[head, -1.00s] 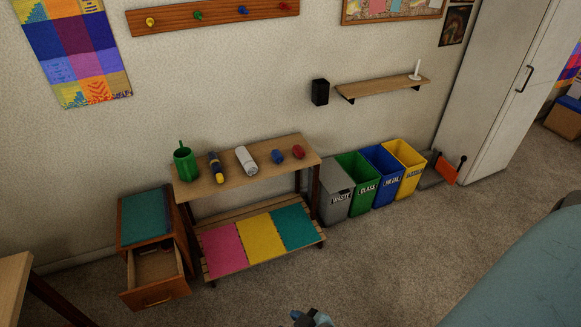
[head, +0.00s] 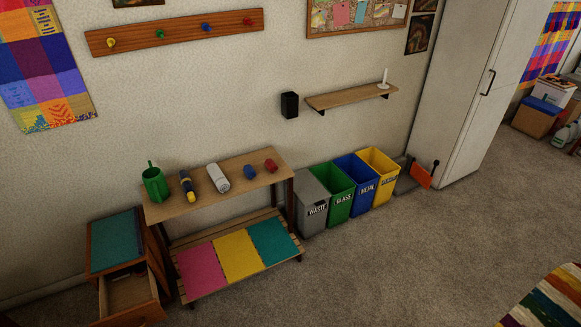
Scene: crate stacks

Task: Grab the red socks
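A small red rolled bundle (head: 272,165), which looks like the red socks, lies at the right end of the wooden bench top (head: 205,201) against the wall. A similar blue bundle (head: 249,171) lies just left of it, a little apart. Neither of my grippers is in view.
A white roll (head: 218,178), a dark and yellow cylinder (head: 187,186) and a green watering can (head: 155,183) share the bench top. Several bins, including the grey waste bin (head: 313,208), stand right of it. A drawer (head: 128,297) stands open at left. The carpet (head: 370,265) ahead is clear.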

